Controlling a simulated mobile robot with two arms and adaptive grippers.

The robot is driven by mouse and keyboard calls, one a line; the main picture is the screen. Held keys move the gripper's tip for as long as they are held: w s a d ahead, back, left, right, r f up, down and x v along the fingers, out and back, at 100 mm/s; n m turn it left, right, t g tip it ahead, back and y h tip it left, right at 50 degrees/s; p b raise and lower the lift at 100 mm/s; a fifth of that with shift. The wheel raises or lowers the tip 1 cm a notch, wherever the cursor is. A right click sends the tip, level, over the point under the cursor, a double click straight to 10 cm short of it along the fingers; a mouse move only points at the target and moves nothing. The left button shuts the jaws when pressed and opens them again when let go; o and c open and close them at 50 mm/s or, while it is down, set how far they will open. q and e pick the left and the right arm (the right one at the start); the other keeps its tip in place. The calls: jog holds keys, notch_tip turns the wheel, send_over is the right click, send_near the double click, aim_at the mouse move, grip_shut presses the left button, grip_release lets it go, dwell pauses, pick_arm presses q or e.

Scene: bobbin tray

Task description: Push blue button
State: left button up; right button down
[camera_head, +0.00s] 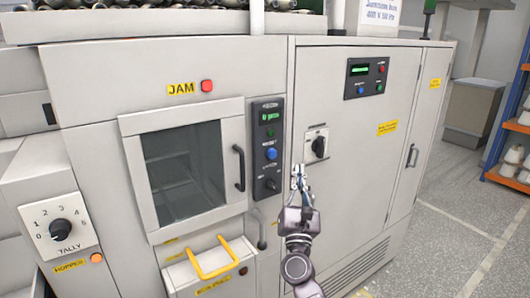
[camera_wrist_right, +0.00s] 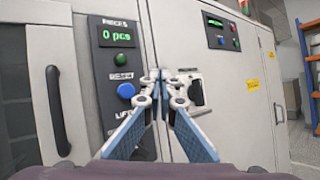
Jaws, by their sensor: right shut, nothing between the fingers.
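A blue button (camera_head: 271,153) sits on a dark narrow panel (camera_head: 266,178) to the right of the machine's window door. In the right wrist view the blue button (camera_wrist_right: 126,90) is just left of my fingers, under the label RESET. My right gripper (camera_head: 298,172) is shut and empty, pointing at the machine front. In the head view it is right of the blue button and slightly lower; in the wrist view its fingertips (camera_wrist_right: 161,76) meet right of the panel. I cannot tell whether they touch the machine. My left gripper is not in view.
A rotary switch (camera_head: 316,144) is close to the right of my fingertips. A second panel (camera_head: 366,78) with small buttons is higher right. A green button (camera_head: 270,132) is above the blue one. Door handle (camera_head: 239,168), yellow drawer handle (camera_head: 212,258) and tally dial (camera_head: 60,229) lie left.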

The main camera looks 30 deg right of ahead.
aim_at(272, 154)
jog(key=shift+r, duration=0.1)
jog(key=shift+a, duration=0.1)
jog(key=w+b, duration=0.3)
jog(key=w, duration=0.5)
jog(key=shift+w+a+b, duration=0.3)
jog(key=shift+w+b, duration=0.05)
jog(key=shift+b, duration=0.05)
dwell(1.3)
jog(key=shift+w+b, duration=0.45)
jog(key=shift+b, duration=0.1)
